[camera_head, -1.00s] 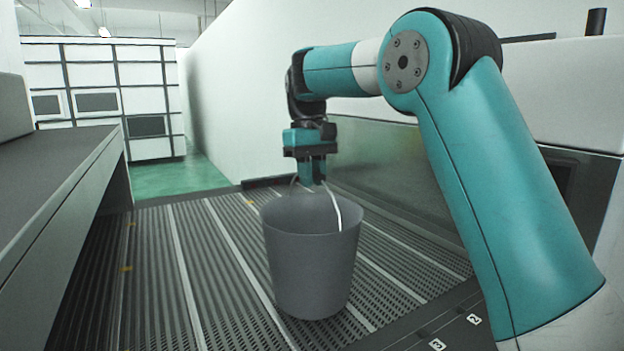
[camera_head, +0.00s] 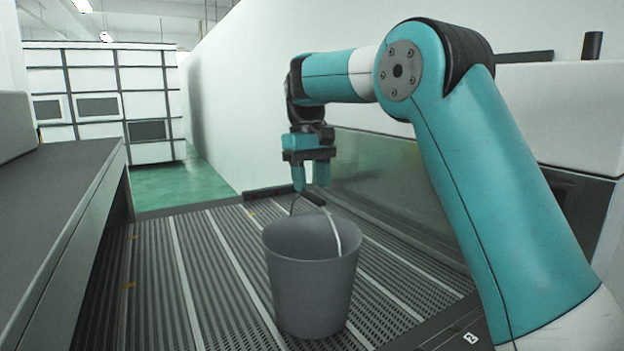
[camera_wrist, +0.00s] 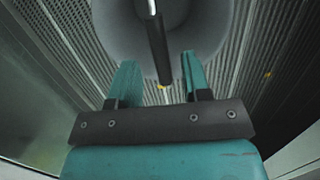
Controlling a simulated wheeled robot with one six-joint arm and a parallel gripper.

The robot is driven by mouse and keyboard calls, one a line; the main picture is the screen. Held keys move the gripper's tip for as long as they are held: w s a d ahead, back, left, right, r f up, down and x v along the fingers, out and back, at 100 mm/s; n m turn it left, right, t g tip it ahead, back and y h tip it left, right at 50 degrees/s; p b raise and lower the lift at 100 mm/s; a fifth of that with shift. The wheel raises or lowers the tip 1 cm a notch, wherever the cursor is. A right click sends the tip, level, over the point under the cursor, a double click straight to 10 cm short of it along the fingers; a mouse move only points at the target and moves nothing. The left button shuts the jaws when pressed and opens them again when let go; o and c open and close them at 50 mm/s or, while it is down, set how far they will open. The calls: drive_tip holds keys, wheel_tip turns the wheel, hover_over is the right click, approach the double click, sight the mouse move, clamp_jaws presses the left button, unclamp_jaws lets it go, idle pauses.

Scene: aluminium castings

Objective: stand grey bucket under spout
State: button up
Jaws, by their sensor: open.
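The grey bucket (camera_head: 311,292) stands upright on the ribbed floor grating in the head view. Its wire handle is raised, with a dark grip (camera_head: 313,198) at the top. My gripper (camera_head: 310,187) is open and points down over the bucket, its fingertips just above the grip. In the wrist view the bucket (camera_wrist: 108,32) is beyond the fingertips, and the dark grip (camera_wrist: 157,45) runs toward the gap between the open fingers (camera_wrist: 160,68). Whether a finger touches the grip I cannot tell. No spout is in view.
A grey bench (camera_head: 62,200) runs along the left. A pale wall with a glassy lower panel (camera_head: 385,175) stands behind my arm at the right. White cabinets (camera_head: 100,95) stand at the back. Grating (camera_head: 200,270) left of the bucket is clear.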

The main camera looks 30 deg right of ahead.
wheel_tip(320, 180, up, 8)
drive_tip(key=w+p, duration=0.1)
drive_tip(key=p, duration=0.6)
drive_tip(key=shift+p, duration=0.3)
